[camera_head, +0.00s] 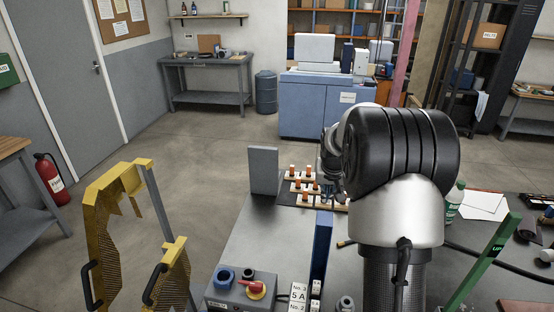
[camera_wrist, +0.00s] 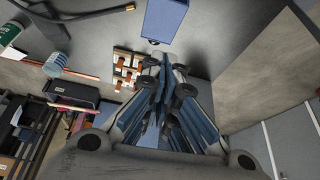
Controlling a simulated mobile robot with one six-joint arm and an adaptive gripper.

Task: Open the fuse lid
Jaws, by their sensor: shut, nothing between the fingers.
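I cannot single out the fuse lid for certain. A label block (camera_head: 298,296) reading "No.3", "5A" and "No.2" stands at the bench's near edge, cut by the frame. Beside it is a grey control box (camera_head: 235,290) with a red-handled switch on a yellow disc. A blue upright panel (camera_head: 322,243) rises behind the labels; a blue block (camera_wrist: 165,20) at the top of the wrist view may be the same thing. My gripper (camera_wrist: 164,62) is shut and empty. In the head view it is largely hidden by my arm, near the wooden racks.
Wooden racks (camera_head: 304,186) with orange-brown pieces stand on the bench, also in the wrist view (camera_wrist: 127,68). A grey upright plate (camera_head: 263,170) is left of them. A yellow guard frame (camera_head: 120,195) stands left of the bench. A green post (camera_head: 482,262) and bottle (camera_head: 455,201) are right.

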